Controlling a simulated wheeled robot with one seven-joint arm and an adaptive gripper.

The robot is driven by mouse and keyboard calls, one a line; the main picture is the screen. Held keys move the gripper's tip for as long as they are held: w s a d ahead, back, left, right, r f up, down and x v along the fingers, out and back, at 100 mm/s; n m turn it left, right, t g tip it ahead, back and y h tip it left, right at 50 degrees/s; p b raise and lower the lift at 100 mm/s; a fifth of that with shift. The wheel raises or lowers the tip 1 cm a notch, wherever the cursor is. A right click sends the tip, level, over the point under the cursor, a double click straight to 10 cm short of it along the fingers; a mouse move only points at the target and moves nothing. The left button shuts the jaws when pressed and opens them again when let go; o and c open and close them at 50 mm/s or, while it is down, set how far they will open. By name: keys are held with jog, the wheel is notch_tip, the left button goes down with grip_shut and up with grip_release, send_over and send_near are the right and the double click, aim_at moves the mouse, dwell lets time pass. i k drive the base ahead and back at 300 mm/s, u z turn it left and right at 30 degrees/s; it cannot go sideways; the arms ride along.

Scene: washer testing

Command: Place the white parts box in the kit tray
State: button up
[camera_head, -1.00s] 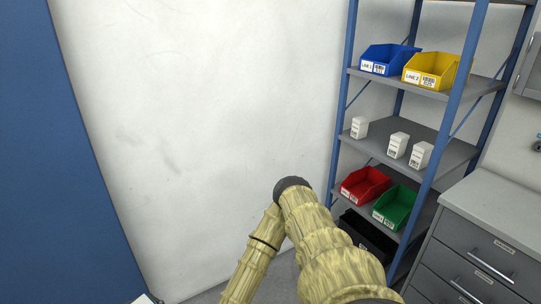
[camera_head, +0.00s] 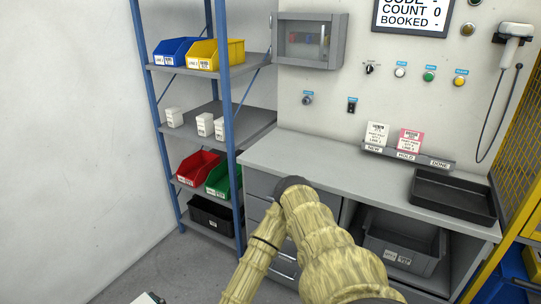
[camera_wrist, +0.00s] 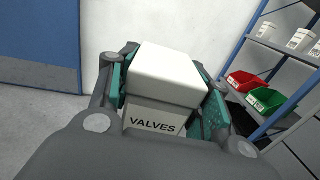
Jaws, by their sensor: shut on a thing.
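My gripper (camera_wrist: 168,92) fills the middle of the wrist view, its teal finger pads shut on both sides of a white parts box (camera_wrist: 167,75). The box has a plain white top and the word "VALVES" on the side facing the camera. A black, shallow, empty tray (camera_head: 452,196), which looks like the kit tray, lies on the right part of the grey bench, well apart from my gripper.
A blue-posted shelf rack (camera_head: 226,100) holds blue and yellow bins, several white boxes (camera_head: 205,125), and red, green and black bins. The grey bench (camera_head: 320,160) is mostly clear. A card holder (camera_head: 408,157) stands behind the tray. A grey crate (camera_head: 403,240) sits below.

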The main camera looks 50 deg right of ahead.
aim_at(451, 196)
jog(key=z, duration=0.75)
jog(key=k, duration=0.65)
jog(key=z, duration=0.8)
